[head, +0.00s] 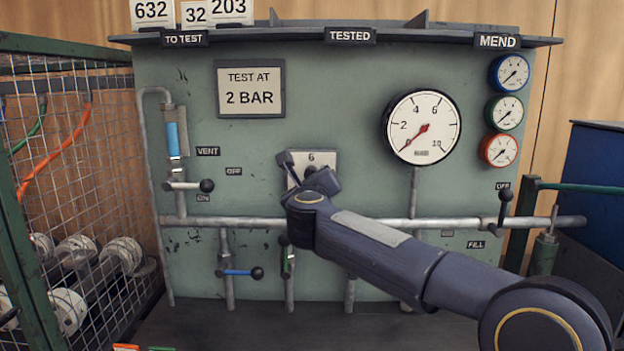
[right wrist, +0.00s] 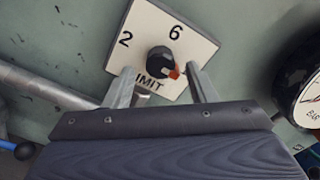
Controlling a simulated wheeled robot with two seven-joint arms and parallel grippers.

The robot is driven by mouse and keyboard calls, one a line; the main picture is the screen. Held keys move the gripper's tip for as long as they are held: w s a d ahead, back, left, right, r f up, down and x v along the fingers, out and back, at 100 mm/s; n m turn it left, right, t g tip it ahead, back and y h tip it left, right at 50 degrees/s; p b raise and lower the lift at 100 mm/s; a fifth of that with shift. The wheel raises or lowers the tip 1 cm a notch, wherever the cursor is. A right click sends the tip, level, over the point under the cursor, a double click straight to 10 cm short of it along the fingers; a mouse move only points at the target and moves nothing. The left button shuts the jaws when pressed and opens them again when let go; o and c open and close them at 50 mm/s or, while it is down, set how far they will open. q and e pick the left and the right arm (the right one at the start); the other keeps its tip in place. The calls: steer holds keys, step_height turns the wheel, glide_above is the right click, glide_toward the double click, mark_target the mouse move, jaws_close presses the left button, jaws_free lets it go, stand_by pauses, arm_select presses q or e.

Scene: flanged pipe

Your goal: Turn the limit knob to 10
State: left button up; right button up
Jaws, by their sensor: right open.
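The limit knob (right wrist: 160,60) is black with an orange pointer mark, on a tilted-looking white plate (right wrist: 143,32) marked 2, 6 and LIMIT. The orange mark points to the right and slightly down in the right wrist view, away from the 2. No 10 shows; that side of the plate is partly behind a finger. My right gripper (right wrist: 160,82) is open, its fingers on either side of the knob. I cannot tell whether they touch it. In the head view the plate (head: 318,157) is partly covered by my right gripper (head: 298,168). My left gripper is out of view.
The pressure gauge (head: 421,127) is right of the plate, its needle near the low end. A sign (head: 249,88) reads TEST AT 2 BAR. Lever valves, such as the vent lever (head: 190,185) and blue lever (head: 240,272), stick out. A wire cage (head: 65,170) stands left.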

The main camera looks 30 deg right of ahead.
steer(key=v, duration=0.6)
stand_by(0.3)
steer(key=s+a+f+n+y, duration=0.9)
steer(key=s+a+n+y, duration=0.3)
steer(key=n, duration=1)
steer(key=s+f+n+g+y, duration=0.1)
steer(key=s+f+n+g, duration=0.95)
steer(key=s+f, duration=0.95)
step_height(320, 180, up, 28)
steer(key=w+n+p, duration=0.1)
steer(key=p, duration=2.8)
steer(key=shift+a+t, duration=0.35)
steer(key=shift+a, duration=0.1)
steer(key=shift+f, duration=0.1)
